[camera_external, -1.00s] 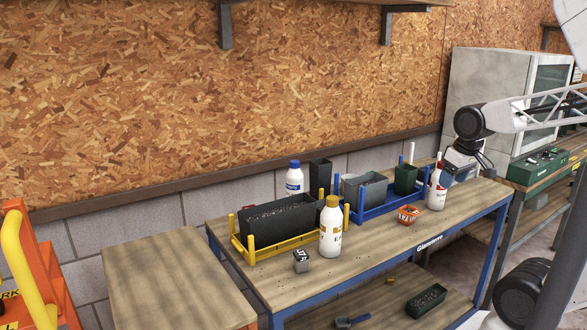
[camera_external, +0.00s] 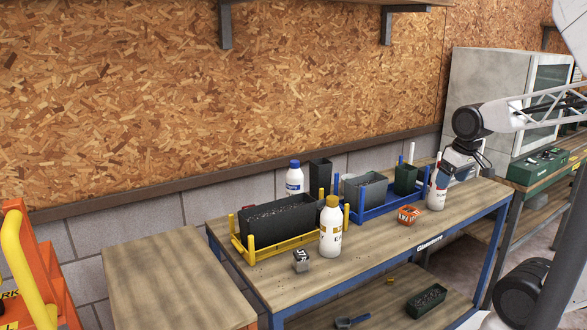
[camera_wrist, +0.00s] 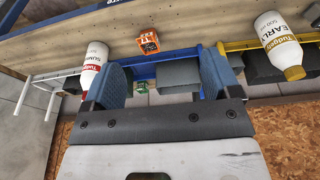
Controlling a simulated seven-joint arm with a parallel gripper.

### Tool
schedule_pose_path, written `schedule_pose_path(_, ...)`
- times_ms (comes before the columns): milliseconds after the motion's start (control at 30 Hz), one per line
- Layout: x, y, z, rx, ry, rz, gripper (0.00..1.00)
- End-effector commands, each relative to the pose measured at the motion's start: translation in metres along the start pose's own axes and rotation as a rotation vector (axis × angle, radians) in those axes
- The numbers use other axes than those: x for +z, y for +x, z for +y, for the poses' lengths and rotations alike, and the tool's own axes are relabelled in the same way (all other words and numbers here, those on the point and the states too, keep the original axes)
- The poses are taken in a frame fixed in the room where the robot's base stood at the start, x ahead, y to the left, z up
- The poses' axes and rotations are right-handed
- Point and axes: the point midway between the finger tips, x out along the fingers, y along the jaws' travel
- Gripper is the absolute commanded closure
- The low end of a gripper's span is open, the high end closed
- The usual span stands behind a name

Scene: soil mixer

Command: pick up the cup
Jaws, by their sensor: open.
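No plain cup shape stands out. The nearest to one is a dark green open pot (camera_external: 405,180) at the right end of the blue rack, in the external view. A small green shape (camera_wrist: 141,88) shows between my fingers in the wrist view; I cannot tell if it is the same pot. My gripper (camera_external: 443,181) is at the right of the blue rack, close to the red-capped bottle (camera_external: 436,196) and partly covering its top. In the wrist view my gripper (camera_wrist: 164,76) has its two blue fingers wide apart, with nothing held between them.
The blue rack (camera_external: 372,212) also holds a grey box (camera_external: 366,189). An orange box (camera_external: 408,215) sits in front. A yellow rack (camera_external: 270,248) holds a dark trough (camera_external: 278,218). A yellow-capped bottle (camera_external: 330,230) and a small grey cube (camera_external: 300,261) stand near it. The table front is partly clear.

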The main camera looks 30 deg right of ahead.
Motion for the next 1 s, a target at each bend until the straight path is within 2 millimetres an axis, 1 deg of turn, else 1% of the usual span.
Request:
schedule_pose_path(167,-0.017,0.013,0.004,0.002,-0.011,-0.026,0.17)
schedule_pose_path(267,-0.032,0.025,0.008,0.003,-0.020,-0.047,0.17)
schedule_pose_path(367,-0.049,0.042,0.013,0.003,-0.033,-0.072,0.17)
schedule_pose_path(500,-0.074,0.069,0.021,0.001,-0.052,-0.108,0.17)
schedule_pose_path(567,-0.084,0.082,0.025,0.000,-0.060,-0.124,0.17)
schedule_pose_path(700,-0.105,0.115,0.035,-0.005,-0.079,-0.161,0.17)
schedule_pose_path(900,-0.127,0.158,0.049,-0.014,-0.103,-0.203,0.17)
schedule_pose_path(1000,-0.134,0.172,0.054,-0.017,-0.111,-0.217,0.17)
